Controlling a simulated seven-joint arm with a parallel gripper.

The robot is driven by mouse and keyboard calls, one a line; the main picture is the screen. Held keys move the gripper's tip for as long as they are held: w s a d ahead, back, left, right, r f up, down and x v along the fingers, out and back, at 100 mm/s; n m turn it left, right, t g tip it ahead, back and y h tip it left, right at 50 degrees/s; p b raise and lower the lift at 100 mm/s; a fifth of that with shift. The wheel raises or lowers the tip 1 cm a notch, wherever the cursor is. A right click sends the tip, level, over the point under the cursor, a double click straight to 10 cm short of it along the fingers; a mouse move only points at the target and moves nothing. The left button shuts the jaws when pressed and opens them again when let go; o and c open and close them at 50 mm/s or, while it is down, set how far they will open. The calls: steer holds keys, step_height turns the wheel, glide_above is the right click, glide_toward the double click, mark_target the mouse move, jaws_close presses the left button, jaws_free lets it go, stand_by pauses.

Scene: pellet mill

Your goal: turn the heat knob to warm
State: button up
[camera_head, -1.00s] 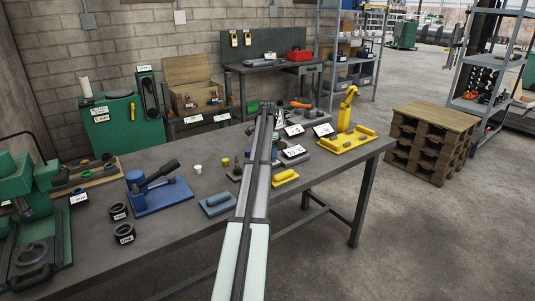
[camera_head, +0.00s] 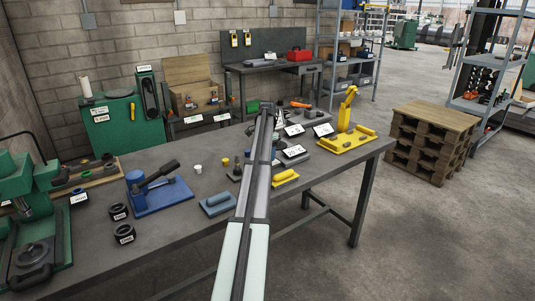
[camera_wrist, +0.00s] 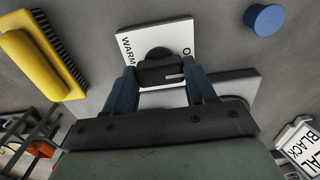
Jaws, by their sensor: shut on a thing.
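The heat knob (camera_wrist: 160,69) is dark, with a short white line on its face, in the middle of the wrist view. It sits on a white plate (camera_wrist: 168,34) that reads WARM at its left side. Another word at the right side is cut off after an O. My gripper (camera_wrist: 162,80) has its two blue fingers on either side of the knob, shut on it. In the head view my arm stretches over the table and hides the knob.
A yellow brush (camera_wrist: 42,58) lies left of the plate and a blue round piece (camera_wrist: 264,19) at upper right. The table (camera_head: 165,237) also bears a blue stand (camera_head: 160,195) and a yellow tray (camera_head: 345,143).

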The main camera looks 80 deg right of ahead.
steer(key=n, duration=0.6)
steer(key=shift+n, duration=0.3)
steer(key=n, duration=0.3)
steer(key=shift+n, duration=0.3)
steer(key=n, duration=0.3)
steer(key=shift+n, duration=0.4)
steer(key=n, duration=1.2)
steer(key=shift+n, duration=0.4)
steer(key=o, duration=1)
steer(key=shift+o, duration=0.2)
steer(key=shift+r, duration=0.15)
